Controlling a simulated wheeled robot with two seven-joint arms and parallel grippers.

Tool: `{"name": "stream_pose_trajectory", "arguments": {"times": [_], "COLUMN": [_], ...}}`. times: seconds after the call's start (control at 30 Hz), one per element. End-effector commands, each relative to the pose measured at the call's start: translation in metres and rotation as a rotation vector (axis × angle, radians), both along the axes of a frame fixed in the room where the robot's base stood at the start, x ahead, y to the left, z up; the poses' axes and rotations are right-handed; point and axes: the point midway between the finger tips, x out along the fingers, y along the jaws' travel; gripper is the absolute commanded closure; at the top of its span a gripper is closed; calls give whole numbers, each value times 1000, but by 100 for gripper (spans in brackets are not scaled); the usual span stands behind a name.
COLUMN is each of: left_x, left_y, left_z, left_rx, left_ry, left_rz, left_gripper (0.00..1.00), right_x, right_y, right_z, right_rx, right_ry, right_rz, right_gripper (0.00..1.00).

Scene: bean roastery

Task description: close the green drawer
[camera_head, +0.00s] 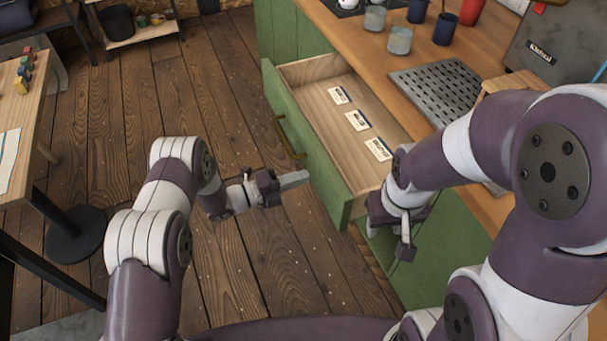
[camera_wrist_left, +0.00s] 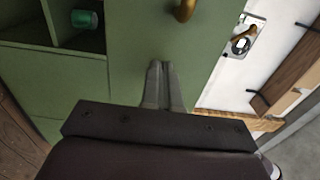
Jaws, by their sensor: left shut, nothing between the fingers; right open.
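The green drawer (camera_head: 322,163) stands open from the green cabinet under the wooden counter. Several labelled cards lie on its bare wooden bottom. A brass handle (camera_head: 287,138) is on its green front. My left gripper (camera_head: 306,177) is shut and empty, its fingertips close to the drawer front, below and right of the handle; I cannot tell whether they touch. In the left wrist view the shut fingers (camera_wrist_left: 162,72) point at a green panel, with a brass handle (camera_wrist_left: 184,10) above. My right gripper (camera_head: 404,240) is open at the drawer's near right end, partly hidden by its own arm.
The counter (camera_head: 345,33) holds cups, a grey slotted drip tray (camera_head: 440,88) and a dark machine (camera_head: 556,45). A wooden table (camera_head: 22,130) stands at the left. The wooden floor between the table and drawer is clear apart from my left arm.

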Motion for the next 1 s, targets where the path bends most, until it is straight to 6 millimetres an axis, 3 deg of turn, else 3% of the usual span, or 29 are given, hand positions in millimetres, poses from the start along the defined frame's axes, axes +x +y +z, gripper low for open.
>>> {"name": "stream_pose_trajectory", "arguments": {"times": [0.17, 0.67, 0.87, 1.0], "left_x": [4, 6, 14, 23], "left_y": [-14, -19, -44, -75], "left_z": [0, -1, -5, -7], "left_rx": [1, 0, 0, -2], "left_ry": [0, -1, -3, -5], "left_rz": [-1, 0, -3, -4], "left_gripper": [100, 100, 100, 100], "right_x": [0, 0, 0, 0], "right_y": [0, 0, 0, 0], "right_z": [1, -2, -19, -40], "right_rx": [0, 0, 0, 0], "right_ry": [0, 0, 0, 0], "right_rz": [0, 0, 0, 0], "right_gripper": [57, 57, 57, 57]}}
